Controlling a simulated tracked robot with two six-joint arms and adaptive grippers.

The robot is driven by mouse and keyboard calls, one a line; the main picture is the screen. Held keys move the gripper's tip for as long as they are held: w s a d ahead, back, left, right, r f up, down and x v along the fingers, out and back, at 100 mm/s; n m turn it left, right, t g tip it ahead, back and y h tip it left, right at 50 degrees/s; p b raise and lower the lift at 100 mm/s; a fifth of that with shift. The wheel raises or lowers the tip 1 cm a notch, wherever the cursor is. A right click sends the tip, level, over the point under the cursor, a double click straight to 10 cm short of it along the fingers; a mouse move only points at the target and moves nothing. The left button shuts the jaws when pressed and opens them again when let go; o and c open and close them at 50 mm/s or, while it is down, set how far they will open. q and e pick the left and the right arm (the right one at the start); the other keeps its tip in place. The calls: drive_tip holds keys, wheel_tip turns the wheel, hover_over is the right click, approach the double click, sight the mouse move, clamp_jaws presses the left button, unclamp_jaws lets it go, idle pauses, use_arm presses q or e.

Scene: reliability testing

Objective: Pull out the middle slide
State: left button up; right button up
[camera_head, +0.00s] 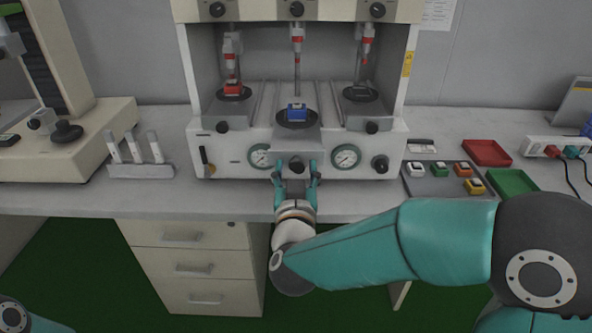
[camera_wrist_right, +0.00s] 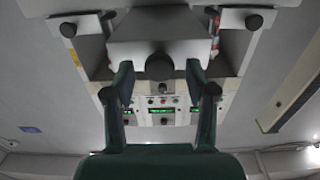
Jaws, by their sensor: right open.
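The test machine (camera_head: 230,150) stands on the bench with three slides side by side. The middle slide (camera_head: 312,138) carries a blue block (camera_head: 297,112) on a dark round plate and juts out past the front panel, farther than the two side slides. Its dark knob (camera_head: 296,164) faces me and also shows in the right wrist view (camera_wrist_right: 159,67). My right gripper (camera_head: 296,174) is open, with one finger on each side of this knob; the wrist view shows gaps between knob and fingers (camera_wrist_right: 159,78). My left gripper is out of view.
The left slide carries a red block (camera_head: 233,88); the right slide knob (camera_head: 372,127) sits farther back. Two gauges (camera_head: 345,156) flank the middle knob. A tray of small blocks (camera_head: 440,180) and red (camera_head: 487,152) and green trays (camera_head: 511,183) lie right. Drawers (camera_head: 190,268) are below.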

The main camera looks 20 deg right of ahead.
drive_tip(key=v, duration=1.2)
drive_tip(key=shift+w+d, duration=0.1)
